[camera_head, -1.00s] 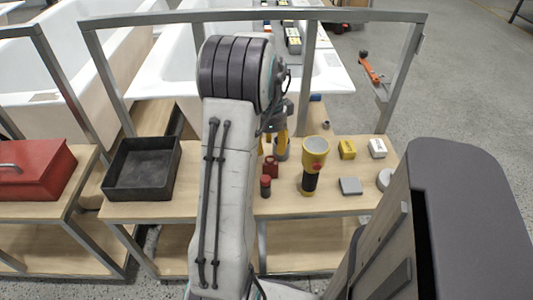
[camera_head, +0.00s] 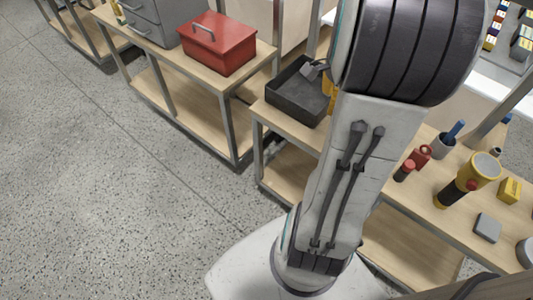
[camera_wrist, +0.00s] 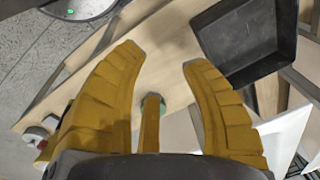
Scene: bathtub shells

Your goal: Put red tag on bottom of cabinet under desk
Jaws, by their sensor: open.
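A small red object with a loop (camera_head: 421,156), which may be the red tag, lies on the worktop right of my arm in the head view. A small red-topped cylinder (camera_head: 404,170) stands beside it. A grey drawer cabinet (camera_head: 152,18) stands on the far bench at the upper left, cut by the frame. My gripper is mostly hidden behind my arm in the head view, near the black tray (camera_head: 282,101). In the wrist view my gripper (camera_wrist: 162,60) is open and empty above the wooden worktop, left of the tray (camera_wrist: 240,70).
A red toolbox (camera_head: 218,45) sits on the bench with a lower shelf (camera_head: 185,115). A yellow-black flashlight (camera_head: 470,178), a cup with a blue item (camera_head: 443,147), a yellow block (camera_head: 510,190) and a grey block (camera_head: 487,228) stand on the right worktop. The floor at left is clear.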

